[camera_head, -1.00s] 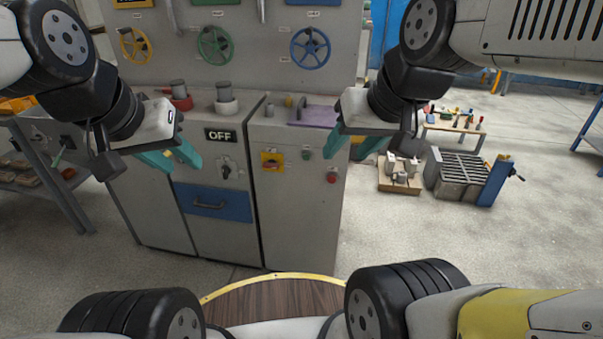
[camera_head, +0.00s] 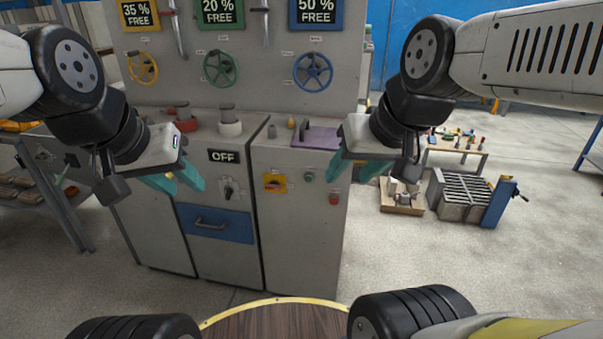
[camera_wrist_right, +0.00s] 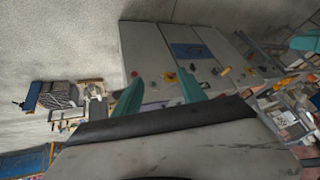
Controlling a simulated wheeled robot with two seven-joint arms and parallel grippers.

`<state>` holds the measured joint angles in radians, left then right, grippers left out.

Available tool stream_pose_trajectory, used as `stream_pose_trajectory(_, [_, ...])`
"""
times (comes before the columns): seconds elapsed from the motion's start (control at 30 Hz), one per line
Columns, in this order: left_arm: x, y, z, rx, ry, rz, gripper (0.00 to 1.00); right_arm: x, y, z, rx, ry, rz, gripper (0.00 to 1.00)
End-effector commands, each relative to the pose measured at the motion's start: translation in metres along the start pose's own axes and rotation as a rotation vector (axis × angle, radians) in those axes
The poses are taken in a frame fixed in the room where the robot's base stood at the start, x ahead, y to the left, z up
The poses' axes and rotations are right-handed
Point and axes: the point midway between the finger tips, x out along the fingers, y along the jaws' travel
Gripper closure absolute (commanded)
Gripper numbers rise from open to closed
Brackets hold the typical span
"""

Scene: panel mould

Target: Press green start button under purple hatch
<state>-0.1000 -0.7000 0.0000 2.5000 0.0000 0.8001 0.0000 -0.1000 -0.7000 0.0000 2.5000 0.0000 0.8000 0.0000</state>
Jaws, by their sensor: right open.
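The purple hatch (camera_head: 317,138) lies on top of the right-hand grey cabinet, at the middle of the head view. A small green button (camera_head: 309,176) is on that cabinet's front face, below the hatch. My right gripper (camera_head: 350,174) is open and empty, just right of the button in the picture; its teal fingers also show apart in the right wrist view (camera_wrist_right: 158,78). Its gap in depth from the cabinet is unclear. My left gripper (camera_head: 180,186) has its teal fingers apart, with nothing between them, before the left part of the cabinets.
A yellow switch (camera_head: 274,183) and a red button (camera_head: 334,199) are near the green one. An OFF sign (camera_head: 223,156) and blue drawer (camera_head: 214,222) are on the middle cabinet. A grated crate (camera_head: 466,197) stands to the right.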

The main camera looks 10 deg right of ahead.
Motion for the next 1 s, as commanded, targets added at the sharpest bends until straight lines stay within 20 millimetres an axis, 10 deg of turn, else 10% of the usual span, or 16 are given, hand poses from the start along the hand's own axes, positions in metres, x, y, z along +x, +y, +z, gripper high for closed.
stream_pose_trajectory(0.13, [0.0,0.0,0.0,0.0,0.0,0.0,0.64,0.0,0.0,0.0,0.0,0.0,0.0,0.53])
stream_pose_trajectory(0.37, [0.0,0.0,0.0,0.0,0.0,0.0,0.64,0.0,0.0,0.0,0.0,0.0,0.0,0.99])
stream_pose_trajectory(1.0, [0.0,0.0,0.0,0.0,0.0,0.0,0.64,0.0,0.0,0.0,0.0,0.0,0.0,1.0])
